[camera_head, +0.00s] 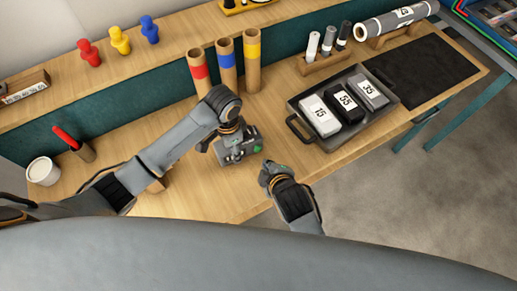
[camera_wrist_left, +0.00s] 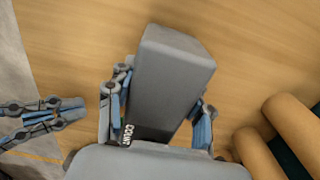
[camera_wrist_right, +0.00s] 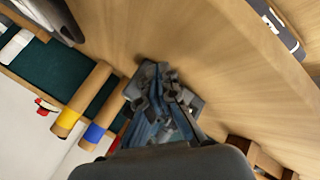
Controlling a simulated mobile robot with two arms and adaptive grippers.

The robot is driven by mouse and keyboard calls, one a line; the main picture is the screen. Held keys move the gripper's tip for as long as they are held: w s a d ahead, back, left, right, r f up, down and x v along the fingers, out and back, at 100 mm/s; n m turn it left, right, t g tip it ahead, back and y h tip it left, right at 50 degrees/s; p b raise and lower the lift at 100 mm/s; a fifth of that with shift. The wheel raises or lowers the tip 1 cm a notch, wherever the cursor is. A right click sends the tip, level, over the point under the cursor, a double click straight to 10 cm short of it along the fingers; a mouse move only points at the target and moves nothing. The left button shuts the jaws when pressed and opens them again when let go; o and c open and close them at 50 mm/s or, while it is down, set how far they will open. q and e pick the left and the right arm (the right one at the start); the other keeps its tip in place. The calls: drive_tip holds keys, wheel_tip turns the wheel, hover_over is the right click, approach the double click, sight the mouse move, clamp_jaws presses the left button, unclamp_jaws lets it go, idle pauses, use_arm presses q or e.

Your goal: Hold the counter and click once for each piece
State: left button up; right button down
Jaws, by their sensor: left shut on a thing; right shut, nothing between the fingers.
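The counter (camera_head: 243,151) is a grey box with green marks, held above the table near its front edge. My left gripper (camera_head: 234,139) is shut on it. In the left wrist view the counter (camera_wrist_left: 172,75) sits between the two fingers, with a partly hidden "COUNT" label. My right gripper (camera_head: 266,172) is shut and empty, just right of the counter and apart from it. Its closed fingers (camera_wrist_right: 153,105) partly hide the counter in the right wrist view.
A dark tray (camera_head: 337,139) holds blocks marked 15, 55 and 35. Three banded tubes (camera_head: 227,66) stand behind the counter. A black mat (camera_head: 425,70) lies right, a white cup (camera_head: 43,171) left. Coloured pegs (camera_head: 120,40) stand on the back shelf.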

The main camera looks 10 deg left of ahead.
drive_tip(key=shift+w+a, duration=0.5)
drive_tip(key=shift+w, duration=0.25)
drive_tip(key=shift+w, duration=0.1)
idle(0.9)
drive_tip(key=shift+w+a, duration=0.2)
drive_tip(key=shift+a, duration=0.05)
drive_tip(key=shift+w+a, duration=0.35)
drive_tip(key=shift+w, duration=0.1)
idle(1.0)
drive_tip(key=shift+s+d, duration=0.6)
drive_tip(key=shift+s, duration=0.2)
drive_tip(key=shift+s+d, duration=0.75)
drive_tip(key=shift+s, duration=0.3)
drive_tip(key=shift+s+d, duration=0.7)
drive_tip(key=shift+s, duration=0.3)
idle(0.4)
